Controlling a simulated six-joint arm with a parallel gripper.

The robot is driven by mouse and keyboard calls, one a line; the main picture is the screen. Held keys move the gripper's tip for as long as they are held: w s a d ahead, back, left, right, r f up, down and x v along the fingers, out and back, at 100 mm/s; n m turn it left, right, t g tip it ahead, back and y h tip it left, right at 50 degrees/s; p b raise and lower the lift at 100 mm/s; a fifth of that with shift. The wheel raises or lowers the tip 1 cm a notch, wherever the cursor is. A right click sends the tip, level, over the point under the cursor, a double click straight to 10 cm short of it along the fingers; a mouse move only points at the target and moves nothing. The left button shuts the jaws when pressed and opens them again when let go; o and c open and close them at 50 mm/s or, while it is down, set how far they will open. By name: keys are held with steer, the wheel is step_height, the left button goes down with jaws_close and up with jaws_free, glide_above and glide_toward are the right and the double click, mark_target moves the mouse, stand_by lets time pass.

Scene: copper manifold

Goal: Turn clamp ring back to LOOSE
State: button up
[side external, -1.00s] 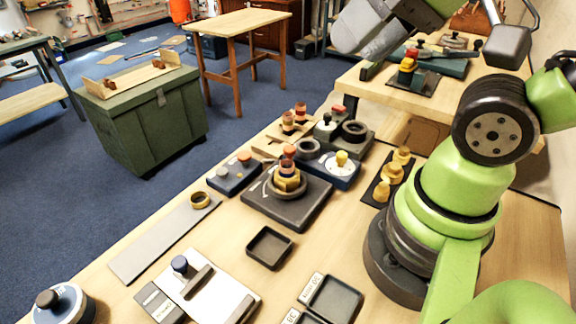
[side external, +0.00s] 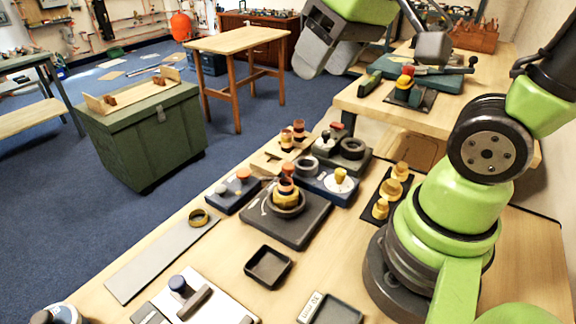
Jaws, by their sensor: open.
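The dark ring (side external: 285,209) that looks like the clamp ring sits around the base of a brass and copper stack (side external: 287,193) on a dark square plate (side external: 301,228), mid-bench. Small pale marks show on the plate beside it, but I cannot read them or tell the ring's setting. My gripper (side external: 328,66) is at the top of the side external view, high in the picture and well away from the ring. Its two grey fingers are apart with nothing seen between them.
A blue block with a white dial (side external: 341,181) and a block with black rings (side external: 352,149) stand close behind the plate. Brass fittings (side external: 391,188) stand to the right. An empty black tray (side external: 268,267) lies in front. A grey strip (side external: 163,256) lies to the left.

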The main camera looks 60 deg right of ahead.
steer(key=w+d+f+n+g+h, duration=0.1)
steer(key=w+d+f+n+g, duration=0.2)
steer(key=w+f, duration=0.3)
steer(key=n+g, duration=0.2)
glide_toward(288, 165)
step_height(288, 165, down, 9)
steer(key=shift+a+f, duration=0.1)
steer(key=shift+a, duration=0.05)
steer(key=shift+w, duration=0.1)
jaws_close()
